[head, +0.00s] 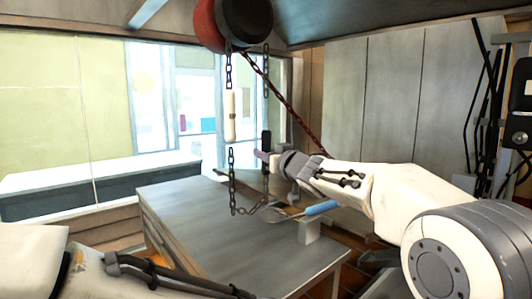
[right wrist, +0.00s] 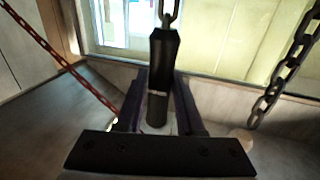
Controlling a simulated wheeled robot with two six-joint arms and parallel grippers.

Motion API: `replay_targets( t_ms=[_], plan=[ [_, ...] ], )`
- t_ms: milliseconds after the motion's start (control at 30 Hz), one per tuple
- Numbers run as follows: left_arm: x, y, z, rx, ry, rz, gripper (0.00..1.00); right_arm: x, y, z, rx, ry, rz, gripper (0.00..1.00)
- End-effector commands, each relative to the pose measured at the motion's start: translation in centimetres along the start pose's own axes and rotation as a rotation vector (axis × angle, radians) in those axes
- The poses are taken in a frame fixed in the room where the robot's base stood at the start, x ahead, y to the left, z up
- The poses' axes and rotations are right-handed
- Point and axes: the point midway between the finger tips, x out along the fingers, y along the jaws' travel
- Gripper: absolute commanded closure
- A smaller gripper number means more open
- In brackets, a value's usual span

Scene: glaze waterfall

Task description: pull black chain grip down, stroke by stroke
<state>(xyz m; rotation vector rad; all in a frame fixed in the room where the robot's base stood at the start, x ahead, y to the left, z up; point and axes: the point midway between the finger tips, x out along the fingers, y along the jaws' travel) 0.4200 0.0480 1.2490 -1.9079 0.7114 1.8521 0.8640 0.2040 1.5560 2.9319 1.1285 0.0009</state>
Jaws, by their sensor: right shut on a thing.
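The black chain grip (head: 266,139) hangs upright on the right-hand strand of a hand chain, under a red and black hoist (head: 243,22). My right gripper (head: 269,158) is shut on the black grip. In the right wrist view the black grip (right wrist: 163,75) stands between the two fingers, with a chain link above it. A white grip (head: 230,115) hangs on the left-hand strand (head: 229,75), higher than the black one. The chain's lower loop (head: 235,209) hangs below them in front of the table. My left arm shows only at the lower left; its gripper is out of view.
A grey table (head: 215,230) stands below the chain. A blue-handled tool (head: 322,207) is near its right side. A dark red chain (head: 285,95) slants down from the hoist behind my right arm. Another chain strand (right wrist: 285,65) shows at the right of the wrist view.

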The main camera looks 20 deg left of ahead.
Motion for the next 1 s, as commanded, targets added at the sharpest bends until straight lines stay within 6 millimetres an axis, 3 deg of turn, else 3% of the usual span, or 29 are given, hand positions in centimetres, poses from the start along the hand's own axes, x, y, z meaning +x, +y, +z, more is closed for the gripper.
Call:
replay_targets(
  t_ms=[33, 533, 1000],
  plan=[
    [1.0, -0.1, 0.1, 0.0, 0.0, 0.0, 1.0, 0.1, 0.0, 1.5, 0.0, -0.009, 0.001, 1.0],
    [5.2, -0.4, 0.3, -0.008, 0.0, 0.0, 1.0, 0.1, 0.0, 6.5, 0.0, -0.01, 0.001, 1.0],
    [5.7, -0.4, 0.3, -0.009, 0.0, 0.0, 1.0, 0.1, 0.0, 7.1, 0.001, -0.01, 0.001, 1.0]
  ],
)
